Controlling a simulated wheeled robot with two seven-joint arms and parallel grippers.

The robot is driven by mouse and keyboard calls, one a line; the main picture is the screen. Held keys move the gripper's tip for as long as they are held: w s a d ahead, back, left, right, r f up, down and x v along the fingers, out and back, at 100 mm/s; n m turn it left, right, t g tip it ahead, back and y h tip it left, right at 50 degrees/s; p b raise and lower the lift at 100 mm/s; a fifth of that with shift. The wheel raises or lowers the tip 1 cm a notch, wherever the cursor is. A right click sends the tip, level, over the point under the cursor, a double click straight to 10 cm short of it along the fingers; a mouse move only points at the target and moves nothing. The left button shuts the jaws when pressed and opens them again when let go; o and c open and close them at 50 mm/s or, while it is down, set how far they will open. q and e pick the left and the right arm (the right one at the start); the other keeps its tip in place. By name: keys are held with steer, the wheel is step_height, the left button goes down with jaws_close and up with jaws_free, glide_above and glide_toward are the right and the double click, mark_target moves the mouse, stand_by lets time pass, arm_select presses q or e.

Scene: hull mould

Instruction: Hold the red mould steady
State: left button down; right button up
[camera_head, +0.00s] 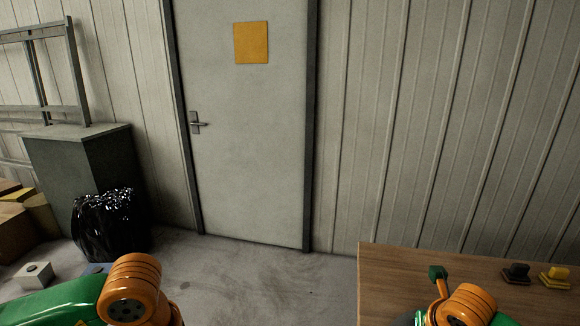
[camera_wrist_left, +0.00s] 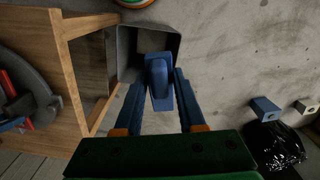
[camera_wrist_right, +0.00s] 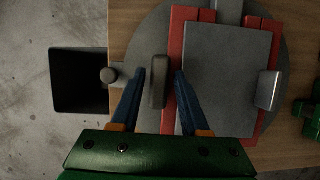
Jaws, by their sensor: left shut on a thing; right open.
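The red mould (camera_wrist_right: 178,30) lies on a round dark grey plate (camera_wrist_right: 145,30) on the wooden table in the right wrist view. A flat grey slab sits between its red sides. My right gripper (camera_wrist_right: 160,75) is open, with an upright grey handle (camera_wrist_right: 158,95) between its fingers beside the mould's left red side; I cannot tell whether they touch it. My left gripper (camera_wrist_left: 163,80) is shut on a blue block with a rounded grip (camera_wrist_left: 157,63), held above a dark grey bin (camera_wrist_left: 127,50). Red parts (camera_wrist_left: 8,85) show at the left wrist view's left edge. The head view does not show the mould.
The wooden table (camera_head: 400,275) bears a black block (camera_head: 516,272) and a yellow block (camera_head: 556,277) with grips. A black bag (camera_head: 108,225), a white block (camera_head: 34,275) and a cabinet (camera_head: 75,160) stand at left. The floor before the door (camera_head: 245,150) is clear.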

steer(key=o, duration=0.9)
steer(key=shift+r, duration=0.1)
steer(key=v, duration=0.7)
steer(key=shift+s+a+r, duration=0.1)
steer(key=shift+s+r, duration=0.15)
steer(key=shift+r, duration=0.1)
